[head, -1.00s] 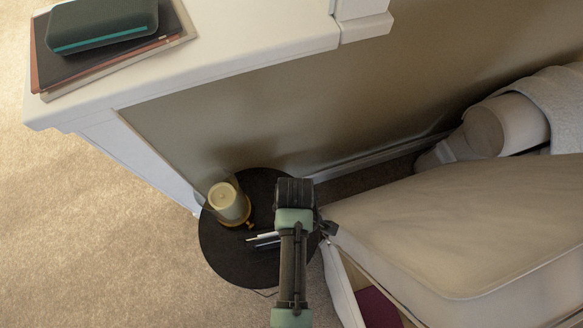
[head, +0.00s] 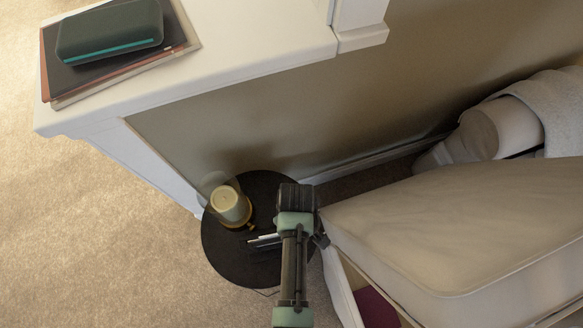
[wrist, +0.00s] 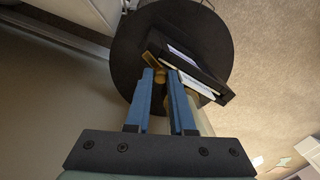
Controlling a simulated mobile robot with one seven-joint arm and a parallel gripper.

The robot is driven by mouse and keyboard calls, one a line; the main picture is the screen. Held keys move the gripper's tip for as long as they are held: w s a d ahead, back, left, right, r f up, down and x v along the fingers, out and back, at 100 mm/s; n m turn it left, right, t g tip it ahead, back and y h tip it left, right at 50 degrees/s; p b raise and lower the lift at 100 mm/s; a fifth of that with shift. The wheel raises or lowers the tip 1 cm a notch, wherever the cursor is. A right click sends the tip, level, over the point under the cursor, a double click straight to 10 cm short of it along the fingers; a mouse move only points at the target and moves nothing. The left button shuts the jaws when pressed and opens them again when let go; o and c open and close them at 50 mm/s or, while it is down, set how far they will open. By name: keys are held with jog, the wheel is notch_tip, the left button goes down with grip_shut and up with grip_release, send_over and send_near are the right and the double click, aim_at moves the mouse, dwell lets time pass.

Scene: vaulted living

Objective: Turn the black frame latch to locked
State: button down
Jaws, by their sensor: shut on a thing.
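The black frame (head: 265,243) stands on a round black side table (head: 226,262), partly hidden by my arm in the head view. In the wrist view the black frame (wrist: 212,80), with a pale sheet in it, lies just beyond my fingertips. My gripper (wrist: 160,76) has its blue fingers close together at the frame's left end. A small gold-brown piece, seemingly the latch (wrist: 154,62), shows at the fingertips, which are shut on it. The fingers partly cover it, so its turn angle is unclear. The head view does not show the fingertips clearly.
A cream candle-like cup (head: 230,206) with a gold base stands on the table close to the frame. A white ledge (head: 235,58) with books and a dark green case (head: 109,30) is above left. A beige cushioned seat (head: 460,225) is close on the right.

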jog(key=m+p, duration=0.1)
jog(key=m, duration=0.1)
jog(key=m+p, duration=0.1)
jog(key=shift+r+m, duration=0.2)
jog(key=shift+m, duration=0.2)
jog(key=m+p, duration=0.1)
jog(key=m, duration=0.2)
jog(key=shift+m+p, duration=0.3)
jog(key=m+p, duration=0.1)
jog(key=m, duration=0.2)
jog(key=shift+f+m+t+p, duration=0.15)
jog(key=shift+m+t+p, duration=0.25)
jog(key=shift+m, duration=1.4)
jog(key=c, duration=1)
grip_release()
jog(key=shift+c, duration=0.2)
